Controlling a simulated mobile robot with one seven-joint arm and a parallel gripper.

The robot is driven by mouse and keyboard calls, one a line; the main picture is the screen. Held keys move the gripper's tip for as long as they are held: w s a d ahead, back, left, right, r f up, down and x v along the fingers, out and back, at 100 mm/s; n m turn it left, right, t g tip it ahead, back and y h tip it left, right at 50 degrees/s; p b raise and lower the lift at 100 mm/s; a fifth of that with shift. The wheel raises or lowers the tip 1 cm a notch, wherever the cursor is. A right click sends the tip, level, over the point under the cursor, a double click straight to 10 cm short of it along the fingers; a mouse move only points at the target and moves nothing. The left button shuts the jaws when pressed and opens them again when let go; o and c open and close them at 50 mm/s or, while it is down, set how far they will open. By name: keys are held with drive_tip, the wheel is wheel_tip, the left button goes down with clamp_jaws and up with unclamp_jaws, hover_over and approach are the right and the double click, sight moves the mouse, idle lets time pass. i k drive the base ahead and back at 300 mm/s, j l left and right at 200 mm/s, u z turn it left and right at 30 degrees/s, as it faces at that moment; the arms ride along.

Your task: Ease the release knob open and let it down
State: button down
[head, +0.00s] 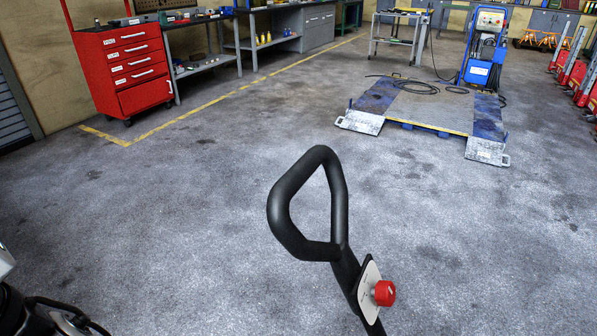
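The trolley jack's black loop handle (280,196) rises from the bottom of the head view, near the middle. Its shaft runs down out of the frame, so the jack's body is hidden. The red release knob (385,293) sticks out to the right from a pale plate (370,285) on the shaft, just below the loop. Nothing touches the knob. A part of my arm shows at the lower left, well apart from the handle. My gripper is not in view.
A low lift platform (432,109) with ramps and a blue control column (484,55) stands at the back right. A red tool cabinet (122,68) and workbenches (206,65) line the left wall. Red equipment (577,75) stands at the far right. The floor around the handle is clear.

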sight(383, 292)
drive_tip(key=k+z, duration=0.3)
drive_tip(key=z, duration=0.15)
drive_tip(key=k+l+z, duration=0.2)
drive_tip(key=z, duration=0.3)
drive_tip(key=k+l, duration=0.05)
